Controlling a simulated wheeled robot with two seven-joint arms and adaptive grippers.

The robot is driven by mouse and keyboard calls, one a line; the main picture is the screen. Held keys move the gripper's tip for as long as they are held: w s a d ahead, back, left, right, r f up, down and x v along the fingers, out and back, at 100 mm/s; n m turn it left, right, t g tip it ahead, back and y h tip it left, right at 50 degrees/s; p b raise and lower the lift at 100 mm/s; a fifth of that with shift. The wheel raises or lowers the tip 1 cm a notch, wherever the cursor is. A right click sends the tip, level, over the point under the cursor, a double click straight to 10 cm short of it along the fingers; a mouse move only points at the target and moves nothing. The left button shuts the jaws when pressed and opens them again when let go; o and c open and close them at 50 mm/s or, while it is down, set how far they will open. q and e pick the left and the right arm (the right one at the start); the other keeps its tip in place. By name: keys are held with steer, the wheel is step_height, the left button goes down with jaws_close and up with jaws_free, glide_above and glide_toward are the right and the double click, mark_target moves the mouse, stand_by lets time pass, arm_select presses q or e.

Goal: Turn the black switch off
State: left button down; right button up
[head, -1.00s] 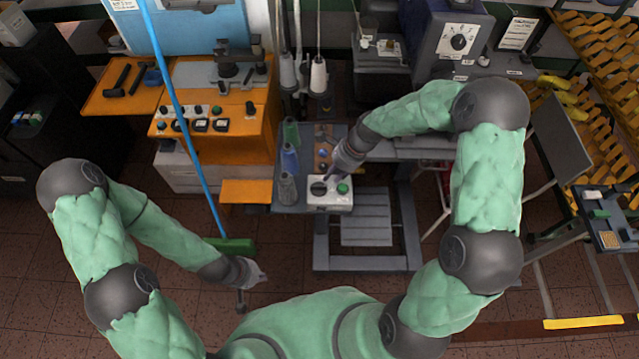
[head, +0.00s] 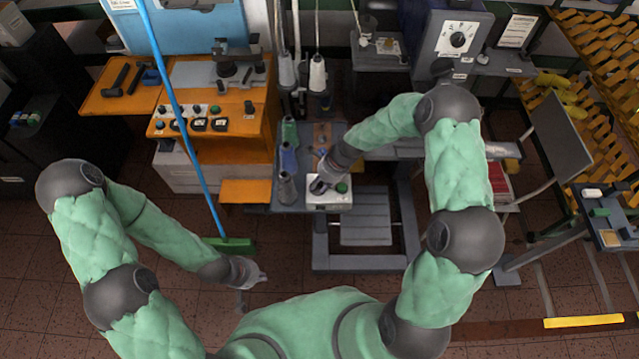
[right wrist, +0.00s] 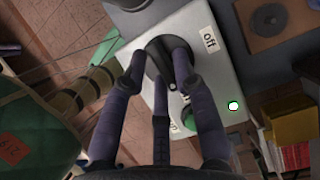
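The black switch (right wrist: 157,58) is a round rotary knob on a white box (head: 330,205). In the right wrist view an "off" label (right wrist: 210,40) is on the box beside it. My right gripper (right wrist: 160,70) is at the knob, its fingers spread apart with tips around and over it. I cannot tell whether they touch it. In the head view my right gripper (head: 322,184) largely covers the knob. A green button (head: 342,188) is beside it on the box. My left gripper (head: 258,275) hangs over the floor at lower left, empty; its finger opening is unclear.
Thread spools (head: 288,160) stand on the bench left of the box. A blue-handled broom (head: 232,245) is near my left gripper. An orange machine (head: 225,130) is at left, a chair (head: 560,140) at right.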

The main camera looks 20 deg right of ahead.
steer(key=shift+f, duration=0.1)
jaws_close()
stand_by(0.3)
steer(key=n+g, duration=0.1)
steer(key=n, duration=0.2)
steer(key=n+g+b, duration=0.1)
steer(key=n, duration=0.2)
steer(key=shift+w+n, duration=0.2)
steer(key=shift+n, duration=0.1)
steer(key=n+g+b, duration=0.1)
steer(key=n, duration=0.1)
steer(key=n+g+h+b, duration=0.1)
steer(key=n, duration=0.2)
steer(key=shift+w+d+n, duration=0.1)
steer(key=shift+w+n, duration=0.05)
steer(key=shift+n, duration=0.15)
steer(key=n+h, duration=0.1)
steer(key=n, duration=0.1)
steer(key=n+g+h+b, duration=0.1)
steer(key=n, duration=0.2)
steer(key=shift+w+n, duration=0.15)
steer(key=shift+n, duration=0.15)
